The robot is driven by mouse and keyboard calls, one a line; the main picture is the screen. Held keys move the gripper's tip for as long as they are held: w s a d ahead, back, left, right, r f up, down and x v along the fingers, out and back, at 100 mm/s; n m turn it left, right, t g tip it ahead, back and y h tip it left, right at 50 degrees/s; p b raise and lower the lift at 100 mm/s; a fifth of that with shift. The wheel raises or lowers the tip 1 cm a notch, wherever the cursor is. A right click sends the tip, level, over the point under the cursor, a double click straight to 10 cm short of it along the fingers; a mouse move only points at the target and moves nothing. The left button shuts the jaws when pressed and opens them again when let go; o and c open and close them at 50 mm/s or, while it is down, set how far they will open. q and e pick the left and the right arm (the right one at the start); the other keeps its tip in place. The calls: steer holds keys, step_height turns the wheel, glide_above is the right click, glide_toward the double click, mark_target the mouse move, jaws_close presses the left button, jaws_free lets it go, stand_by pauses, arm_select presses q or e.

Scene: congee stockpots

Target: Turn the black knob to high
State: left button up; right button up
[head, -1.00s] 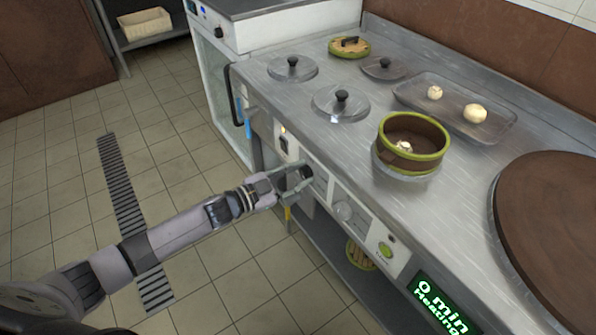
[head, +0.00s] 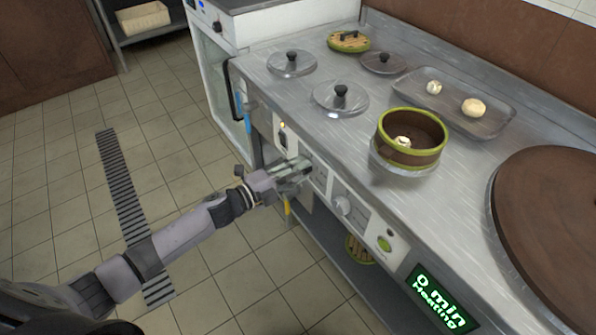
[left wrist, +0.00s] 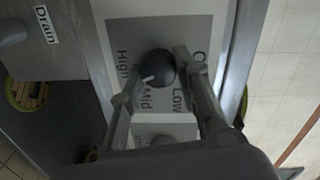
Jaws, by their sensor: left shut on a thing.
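The black knob (left wrist: 160,66) sits on a pale grey panel plate (left wrist: 200,32) in the left wrist view. Its white mark points down-left, between the printed words High and Mid. Low and a partly covered label beginning with O are on the other side. My left gripper (left wrist: 160,74) is shut on the knob, one finger on each side. In the head view my left gripper (head: 298,168) is at the stove's front panel and hides the knob. My right gripper is not in view.
A silver knob (head: 342,205) and a green button (head: 384,244) are further right on the panel. A green display (head: 441,300) reads 0 min Heating.

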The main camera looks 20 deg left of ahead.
arm_select(q)
steer(key=shift+f+m+y+b, duration=0.15)
steer(key=shift+m+b, duration=0.15)
steer(key=shift+m, duration=0.75)
steer(key=shift+m+y+b, duration=0.15)
steer(key=shift+m+b, duration=0.15)
steer(key=shift+m, duration=0.75)
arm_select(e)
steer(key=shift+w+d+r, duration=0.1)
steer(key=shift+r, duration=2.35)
arm_select(q)
steer(key=o, duration=1.2)
steer(key=shift+c, duration=0.2)
steer(key=shift+s, duration=0.1)
steer(key=f+v, duration=0.1)
steer(key=v, duration=1)
steer(key=shift+s+a+r, duration=0.25)
steer(key=shift+s+r, duration=0.1)
steer(key=shift+r, duration=0.15)
